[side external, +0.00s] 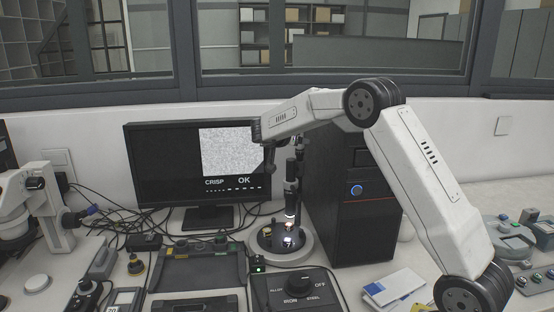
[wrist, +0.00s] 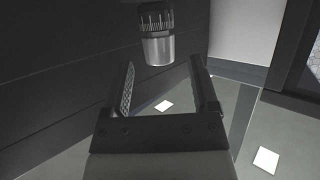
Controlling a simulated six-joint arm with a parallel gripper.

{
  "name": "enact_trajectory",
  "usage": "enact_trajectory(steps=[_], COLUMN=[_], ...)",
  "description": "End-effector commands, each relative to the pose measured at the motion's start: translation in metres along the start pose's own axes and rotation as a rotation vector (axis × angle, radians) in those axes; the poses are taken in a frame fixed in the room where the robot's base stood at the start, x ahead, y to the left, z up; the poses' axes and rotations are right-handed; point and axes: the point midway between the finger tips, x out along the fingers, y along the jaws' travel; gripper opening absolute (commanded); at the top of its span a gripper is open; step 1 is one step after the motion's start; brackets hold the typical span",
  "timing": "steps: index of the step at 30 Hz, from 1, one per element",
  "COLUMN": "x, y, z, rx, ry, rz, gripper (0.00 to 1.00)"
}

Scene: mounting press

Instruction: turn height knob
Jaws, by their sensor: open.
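The upright instrument (side external: 291,190) stands on a round light base in front of the monitor, with a lit spot at its foot. In the wrist view, a black graduated collar with a silver barrel (wrist: 159,51) below it shows just beyond my fingertips. I cannot tell for certain whether this is the height knob. My gripper (wrist: 162,66) is open, with its two fingers apart and nothing between them. In the side view, my gripper (side external: 269,160) hangs beside the upper part of the instrument, and its fingers are small and dark there.
A black computer tower (side external: 345,205) stands close to the right of the instrument. A control box (side external: 297,291) with a dial lies in front. Cables and trays crowd the left.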

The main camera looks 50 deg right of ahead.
Motion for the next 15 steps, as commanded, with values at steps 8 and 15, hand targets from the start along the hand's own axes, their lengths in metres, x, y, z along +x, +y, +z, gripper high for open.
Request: enact_trajectory(steps=[8, 15], x=[-0.036, -0.048], y=[0.000, 0.000], z=[0.000, 0.000], rx=[0.001, 0.000], ry=[0.000, 0.000], rz=[-0.002, -0.001], gripper=[0.76, 0.76])
